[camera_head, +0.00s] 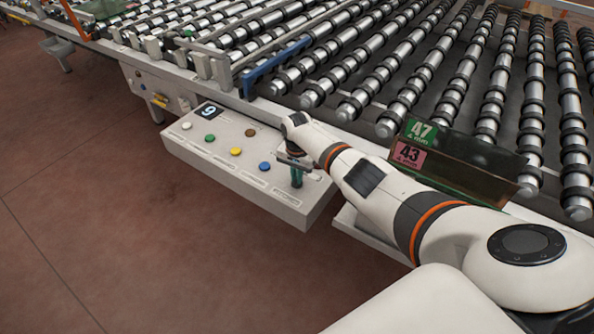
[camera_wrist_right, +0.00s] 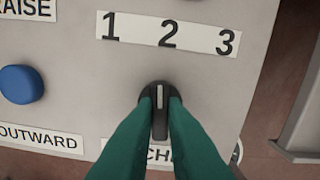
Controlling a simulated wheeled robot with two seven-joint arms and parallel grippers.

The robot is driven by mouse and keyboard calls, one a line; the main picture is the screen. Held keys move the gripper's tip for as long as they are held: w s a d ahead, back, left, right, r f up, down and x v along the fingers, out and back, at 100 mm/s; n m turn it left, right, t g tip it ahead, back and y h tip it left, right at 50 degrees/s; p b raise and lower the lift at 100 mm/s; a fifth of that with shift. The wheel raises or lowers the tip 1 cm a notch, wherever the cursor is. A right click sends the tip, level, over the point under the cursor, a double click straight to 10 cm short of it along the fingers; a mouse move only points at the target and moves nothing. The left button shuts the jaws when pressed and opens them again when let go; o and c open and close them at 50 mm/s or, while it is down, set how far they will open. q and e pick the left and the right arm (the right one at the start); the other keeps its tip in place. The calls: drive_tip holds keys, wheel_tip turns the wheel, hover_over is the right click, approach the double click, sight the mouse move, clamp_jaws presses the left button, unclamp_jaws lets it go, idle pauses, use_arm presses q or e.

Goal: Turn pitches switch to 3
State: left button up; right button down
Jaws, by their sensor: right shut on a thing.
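The pitches switch (camera_wrist_right: 160,96) is a black rotary knob with a pale pointer line, seen in the right wrist view. Its pointer aims up the picture, toward the 2 on the white label (camera_wrist_right: 168,32) marked 1, 2, 3. My right gripper (camera_wrist_right: 160,103) has green fingers shut on the knob from both sides; they cover part of the lettered label below it. In the head view my right gripper (camera_head: 296,178) points down at the right end of the control panel, and the knob is hidden there. My left gripper is not in view.
The roller conveyor (camera_head: 400,100) lies behind. A bin with 47 and 43 tags (camera_head: 460,170) stands close to my right arm. Open floor lies in front.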

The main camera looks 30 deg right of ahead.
drive_tip(key=m+p, duration=0.1)
drive_tip(key=m, duration=0.4)
drive_tip(key=shift+w+r+m+p, duration=0.1)
drive_tip(key=shift+m+p, duration=0.2)
drive_tip(key=m, duration=0.4)
drive_tip(key=shift+d+m+p, duration=0.1)
drive_tip(key=shift+m+p, duration=0.2)
drive_tip(key=shift+m, duration=0.3)
drive_tip(key=c, duration=1.5)
unclamp_jaws()
wheel_tip(320, 180, up, 5)
drive_tip(key=p, duration=0.3)
drive_tip(key=shift+p, duration=0.3)
wheel_tip(320, 180, up, 7)
drive_tip(key=shift+f, duration=0.1)
